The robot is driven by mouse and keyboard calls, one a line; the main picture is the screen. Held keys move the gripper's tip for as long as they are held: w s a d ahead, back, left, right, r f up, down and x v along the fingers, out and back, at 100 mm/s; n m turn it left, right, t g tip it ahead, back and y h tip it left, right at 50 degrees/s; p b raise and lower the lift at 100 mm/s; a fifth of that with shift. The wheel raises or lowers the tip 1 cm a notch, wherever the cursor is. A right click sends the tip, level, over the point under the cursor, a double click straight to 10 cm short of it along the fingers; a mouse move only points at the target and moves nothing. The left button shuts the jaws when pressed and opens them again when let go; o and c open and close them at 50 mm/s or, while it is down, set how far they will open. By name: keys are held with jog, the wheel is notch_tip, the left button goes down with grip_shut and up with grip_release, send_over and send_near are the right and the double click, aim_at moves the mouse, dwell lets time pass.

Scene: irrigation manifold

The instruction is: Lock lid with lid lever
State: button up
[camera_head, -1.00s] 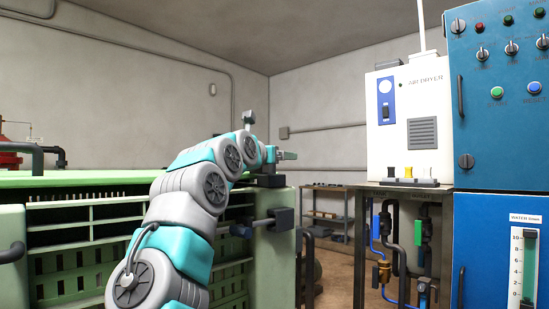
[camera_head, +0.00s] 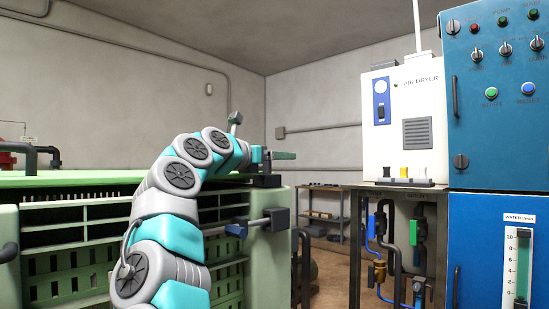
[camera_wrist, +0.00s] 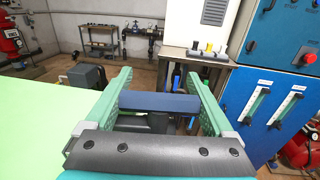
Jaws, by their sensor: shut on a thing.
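The light green lid (camera_head: 90,180) lies flat on top of the green machine, and its top also fills the left of the wrist view (camera_wrist: 45,125). The lid lever (camera_wrist: 160,102) shows in the wrist view as a dark blue bar on a dark shaft, beyond the lid's edge. My gripper (camera_wrist: 160,92) has its green fingers at the two ends of this bar and is shut on it. In the head view my gripper (camera_head: 284,156) is at the machine's right end, partly hidden by my arm; its grip cannot be seen there.
A grey block (camera_wrist: 88,75) stands by the lid's edge. A dark rod with a block end (camera_head: 278,219) sticks out at the machine's front. A white air dryer (camera_head: 405,115) on a bench and blue cabinets (camera_head: 495,250) stand at the right. Floor shows between.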

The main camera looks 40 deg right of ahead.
jog(key=shift+r, duration=0.15)
jog(key=o, duration=1.1)
jog(key=shift+a, duration=0.6)
jog(key=shift+s+a+b, duration=0.2)
jog(key=shift+s+a, duration=0.05)
jog(key=shift+a, duration=0.85)
jog(key=shift+s+a+b, duration=0.15)
jog(key=shift+s+a, duration=0.1)
jog(key=shift+a, duration=0.85)
jog(key=shift+s+a+b, duration=0.2)
jog(key=shift+s+a, duration=0.05)
jog(key=shift+a, duration=0.85)
